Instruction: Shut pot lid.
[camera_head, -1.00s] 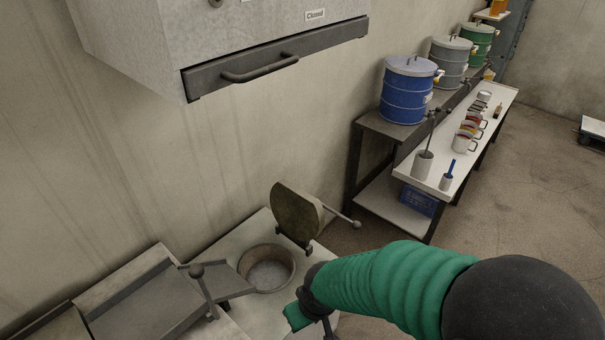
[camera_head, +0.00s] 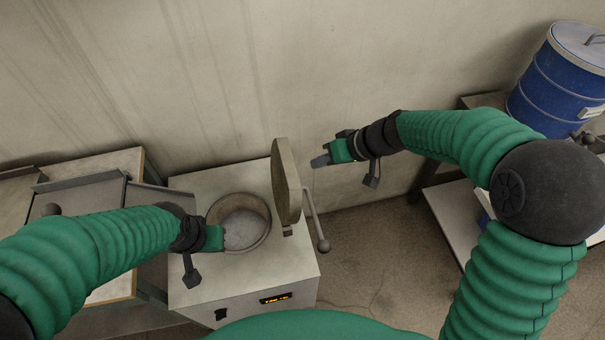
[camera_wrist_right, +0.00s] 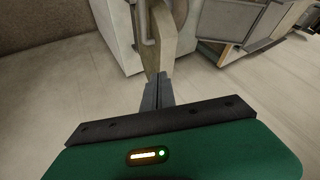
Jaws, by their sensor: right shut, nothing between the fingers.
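The round pot (camera_head: 240,240) is sunk in the top of a pale box-shaped unit, and its mouth is uncovered. The thick round lid (camera_head: 287,180) stands upright, edge-on, at the pot's right side. A bar handle with a ball end (camera_head: 316,222) sticks out on the lid's right. My right gripper (camera_head: 318,161) is right of the lid, apart from it, shut and empty. Its closed fingers (camera_wrist_right: 157,92) show in the right wrist view, with the lid (camera_wrist_right: 163,35) beyond. My left gripper (camera_head: 222,238) is at the pot's left rim; its fingers are too unclear to judge.
The wall is close behind the unit. A metal-topped counter (camera_head: 75,200) stands at the left, under my left arm. A blue drum (camera_head: 555,85) stands at the right behind my right arm. The floor (camera_head: 375,245) right of the unit is open.

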